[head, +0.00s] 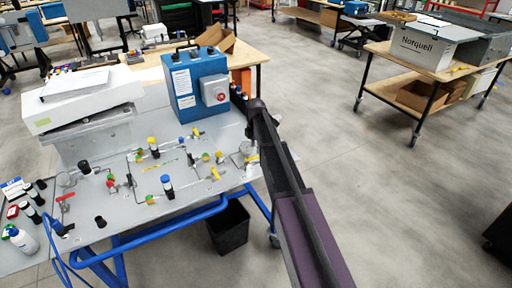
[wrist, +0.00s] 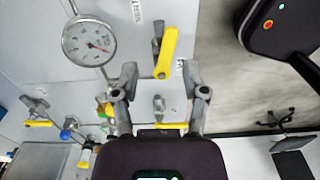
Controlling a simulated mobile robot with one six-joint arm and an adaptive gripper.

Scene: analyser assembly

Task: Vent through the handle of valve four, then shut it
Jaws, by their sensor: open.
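My gripper (wrist: 165,82) is open, its two grey fingers spread and empty. In the wrist view a yellow valve handle (wrist: 167,52) on a grey valve body lies just beyond the fingertips, roughly in line with the gap. A small label beside it is too blurred to read surely, so I cannot confirm that it is valve four. In the head view a yellow handle (head: 252,158) shows at the right edge of the grey panel, beside my arm. My arm hides the fingers there. Another yellow handle (wrist: 170,126) shows between the fingers, partly hidden by the gripper body.
A round pressure gauge (wrist: 88,42) stands left of the handle. More valves and fittings cover the panel (head: 120,225). A black bin (head: 229,228) sits below. Open floor lies right.

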